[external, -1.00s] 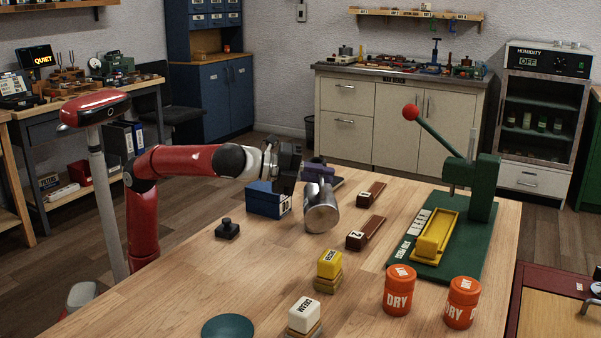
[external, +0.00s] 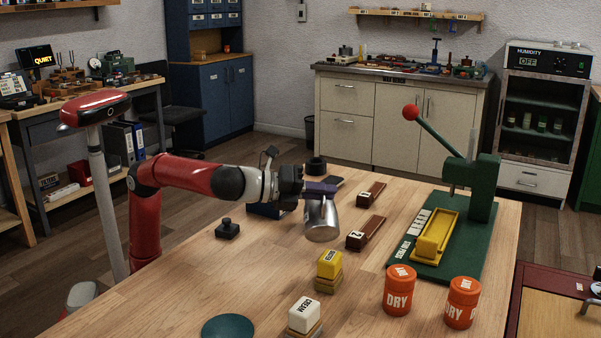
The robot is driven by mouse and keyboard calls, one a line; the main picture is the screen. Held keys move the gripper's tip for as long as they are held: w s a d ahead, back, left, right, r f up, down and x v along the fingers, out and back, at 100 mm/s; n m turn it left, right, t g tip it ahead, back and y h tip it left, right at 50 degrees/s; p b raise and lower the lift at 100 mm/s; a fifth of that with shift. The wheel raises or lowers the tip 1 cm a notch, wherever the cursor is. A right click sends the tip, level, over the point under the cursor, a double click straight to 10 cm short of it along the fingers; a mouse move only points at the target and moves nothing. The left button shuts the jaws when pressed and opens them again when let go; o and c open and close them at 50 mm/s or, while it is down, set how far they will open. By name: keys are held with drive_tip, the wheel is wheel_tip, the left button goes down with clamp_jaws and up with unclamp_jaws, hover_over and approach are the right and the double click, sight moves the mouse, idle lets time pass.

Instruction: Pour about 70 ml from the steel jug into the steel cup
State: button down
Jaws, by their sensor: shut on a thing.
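My gripper (external: 318,188) is shut on the steel jug (external: 322,222), near the middle of the table. Purple finger pads show at the jug's upper part. The jug looks tilted only slightly, with its shiny rounded lower end toward the camera. I cannot tell whether it touches the table or hangs just above it. Its mouth and contents are hidden by the gripper. I cannot make out a separate steel cup, and no stream of liquid shows.
A dark round object (external: 316,165) stands beyond. Brown blocks (external: 366,233), a green press (external: 484,190), yellow block (external: 329,264), white block (external: 304,314) and orange DRY tins (external: 399,290) surround it.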

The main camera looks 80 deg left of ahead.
sight(322, 206)
drive_tip(key=shift+d+f+m, duration=0.35)
drive_tip(key=shift+f+m, duration=0.05)
drive_tip(key=shift+f, duration=0.1)
drive_tip(key=shift+s+d+f+m, duration=0.25)
drive_tip(key=shift+d+m, duration=0.25)
drive_tip(key=shift+m, duration=0.3)
idle(0.9)
drive_tip(key=shift+d+f+m+t+y, duration=0.3)
drive_tip(key=shift+d+m+y, duration=0.1)
drive_tip(key=shift+d+m, duration=0.2)
drive_tip(key=d+m, duration=0.1)
drive_tip(key=d+f+m, duration=0.2)
drive_tip(key=shift+s+d+t, duration=0.3)
drive_tip(key=shift+s+d, duration=0.05)
drive_tip(key=shift+s, duration=0.05)
drive_tip(key=shift+s+d+r+m+t+p, duration=0.2)
drive_tip(key=shift+d+r+m+p, duration=0.5)
drive_tip(key=shift+m+p, duration=0.45)
drive_tip(key=shift+s+d+r+m+t+p, duration=0.2)
drive_tip(key=shift+d+r+m+p, duration=0.4)
drive_tip(key=shift+d+m+p, duration=0.5)
drive_tip(key=shift+a, duration=0.3)
